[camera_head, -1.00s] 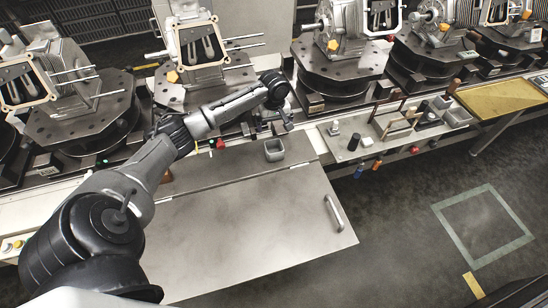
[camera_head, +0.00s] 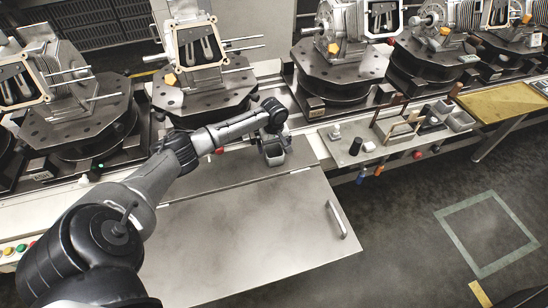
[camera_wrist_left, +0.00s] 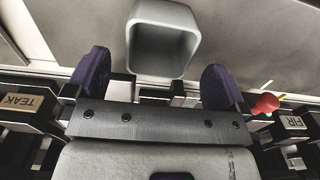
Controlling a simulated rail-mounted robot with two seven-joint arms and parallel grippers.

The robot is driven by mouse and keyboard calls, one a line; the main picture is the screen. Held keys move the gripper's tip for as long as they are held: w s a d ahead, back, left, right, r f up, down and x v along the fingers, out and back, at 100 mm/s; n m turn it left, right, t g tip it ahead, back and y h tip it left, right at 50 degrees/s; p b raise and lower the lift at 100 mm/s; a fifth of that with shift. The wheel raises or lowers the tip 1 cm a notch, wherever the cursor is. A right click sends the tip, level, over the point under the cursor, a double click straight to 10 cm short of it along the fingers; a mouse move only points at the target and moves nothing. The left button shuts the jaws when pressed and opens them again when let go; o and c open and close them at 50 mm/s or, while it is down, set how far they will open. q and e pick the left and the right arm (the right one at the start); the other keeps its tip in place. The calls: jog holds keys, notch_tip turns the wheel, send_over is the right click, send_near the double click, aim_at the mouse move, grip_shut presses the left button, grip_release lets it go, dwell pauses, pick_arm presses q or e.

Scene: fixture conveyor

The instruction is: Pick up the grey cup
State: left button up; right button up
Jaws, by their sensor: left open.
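The grey cup (camera_head: 275,156) stands on the metal bench top, near its back edge, in the head view. In the left wrist view the cup (camera_wrist_left: 160,62) is a square-mouthed grey container at top centre, with its opening facing the camera. My left gripper (camera_head: 271,140) is right at the cup in the head view, its fingers mostly hidden by the wrist. In the left wrist view the left gripper (camera_wrist_left: 157,80) is open, with a dark purple finger to each side of the cup's near end. Both fingers look apart from the cup. My right gripper is not in view.
The metal bench top (camera_head: 245,235) is clear in front of the cup and has a handle (camera_head: 337,219) at right. A tool shelf (camera_head: 352,158) with small items stands to the right. Fixture turntables (camera_head: 205,93) line the back. A red knob (camera_wrist_left: 265,103) shows near the right finger.

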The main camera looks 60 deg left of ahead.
aim_at(274, 151)
pick_arm(q)
notch_tip(274, 151, down, 4)
jog(key=shift+r+b, duration=0.15)
jog(key=shift+b, duration=0.4)
jog(key=c, duration=0.9)
